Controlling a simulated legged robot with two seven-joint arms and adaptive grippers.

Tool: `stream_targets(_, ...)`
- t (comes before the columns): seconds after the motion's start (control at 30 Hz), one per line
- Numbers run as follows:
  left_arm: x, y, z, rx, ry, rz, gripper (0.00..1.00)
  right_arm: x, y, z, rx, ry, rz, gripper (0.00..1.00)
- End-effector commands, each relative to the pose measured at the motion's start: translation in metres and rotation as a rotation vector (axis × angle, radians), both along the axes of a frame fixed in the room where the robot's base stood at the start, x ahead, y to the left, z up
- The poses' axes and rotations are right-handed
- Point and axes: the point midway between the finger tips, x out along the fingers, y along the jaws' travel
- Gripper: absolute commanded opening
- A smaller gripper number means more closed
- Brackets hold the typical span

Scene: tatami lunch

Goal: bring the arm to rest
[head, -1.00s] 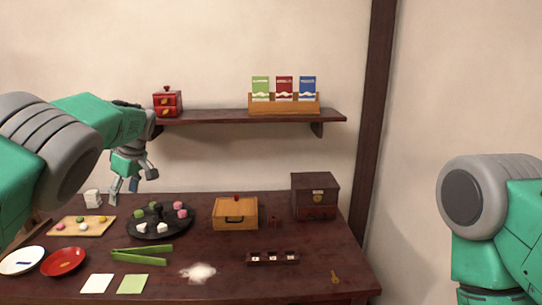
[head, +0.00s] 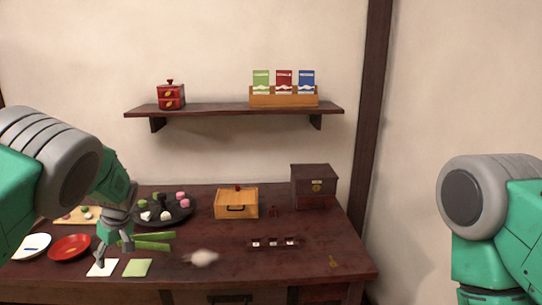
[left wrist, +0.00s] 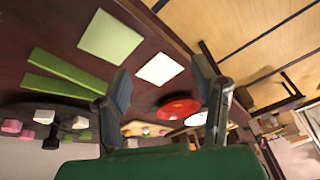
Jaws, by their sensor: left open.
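My left gripper (head: 114,254) is open and empty, with its fingers apart. Whether the fingertips touch the table cannot be told. Only an upper part of my right arm shows at the right; its gripper is out of view.
A wall shelf (head: 230,110) hangs above.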

Motion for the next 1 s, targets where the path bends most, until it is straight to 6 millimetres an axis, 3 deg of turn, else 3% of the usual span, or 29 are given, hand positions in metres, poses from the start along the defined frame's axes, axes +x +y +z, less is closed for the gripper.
stream_targets(0.03, -0.019, 0.002, -0.033, -0.007, 0.029, -0.036, 0.53, 0.000, 0.000, -0.007, 0.000, 0.000, 0.000, 0.40)
stream_targets(0.2, -0.099, -0.006, -0.133, -0.031, 0.106, -0.248, 0.53, 0.000, 0.000, -0.025, 0.000, 0.000, 0.000, 0.40)
stream_targets(0.3, -0.157, -0.021, -0.182, -0.054, 0.148, -0.391, 0.53, 0.000, 0.000, -0.035, 0.000, 0.000, 0.000, 0.40)
stream_targets(0.43, -0.241, -0.049, -0.229, -0.095, 0.196, -0.594, 0.53, 0.000, 0.000, -0.048, 0.000, 0.000, 0.000, 0.40)
stream_targets(0.57, -0.325, -0.085, -0.251, -0.146, 0.223, -0.804, 0.53, 0.000, 0.000, -0.061, 0.000, 0.000, 0.000, 0.40)
stream_targets(0.7, -0.394, -0.118, -0.249, -0.196, 0.225, -0.989, 0.53, 0.000, 0.000, -0.072, 0.000, 0.000, 0.000, 0.40)
stream_targets(0.83, -0.428, -0.135, -0.240, -0.223, 0.213, -1.088, 0.53, 0.000, 0.000, -0.076, 0.000, 0.000, 0.000, 0.40)
stream_targets(1.0, -0.439, -0.142, -0.235, -0.230, 0.207, -1.126, 0.53, 0.000, 0.000, -0.077, 0.000, 0.000, 0.000, 0.40)
